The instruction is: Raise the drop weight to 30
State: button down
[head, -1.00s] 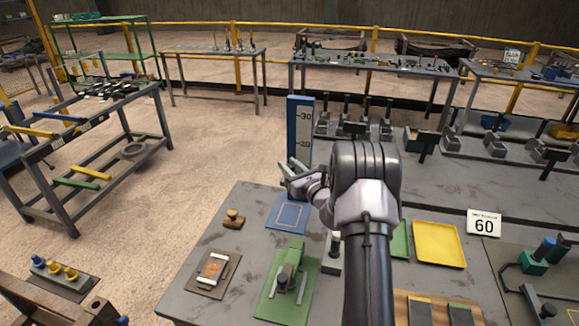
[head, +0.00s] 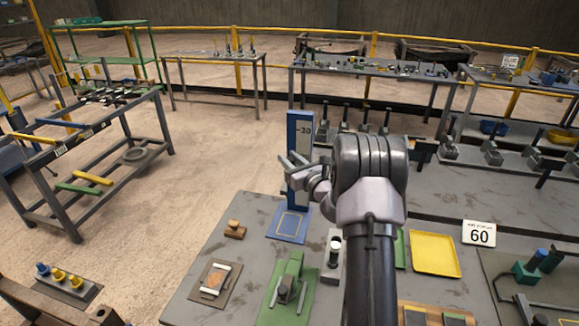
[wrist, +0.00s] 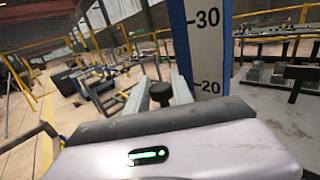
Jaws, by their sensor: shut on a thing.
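The scale post (head: 299,123) is blue with a white face and stands on a blue base plate (head: 288,224) at the bench's left side. In the wrist view the scale face (wrist: 205,50) shows 30 and 20. My gripper (head: 293,166) is in front of the post, around the 20 region, and hides part of the scale. In the wrist view my gripper (wrist: 161,88) is shut on a dark round knob (wrist: 160,93), apparently the drop weight's. The rest of the weight is hidden.
A green fixture (head: 287,287), a brown pad (head: 215,284) and a small wooden piece (head: 235,229) are on the bench near the post. Space above the post looks clear.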

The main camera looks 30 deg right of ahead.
notch_tip(320, 180, up, 12)
jog(key=p, duration=0.5)
jog(key=shift+r+p, duration=0.25)
jog(key=shift+p, duration=0.15)
jog(key=c, duration=1.1)
grip_release()
jog(key=shift+s, duration=0.15)
jog(key=s+a, duration=0.1)
jog(key=s, duration=1.6)
jog(key=shift+b, duration=0.4)
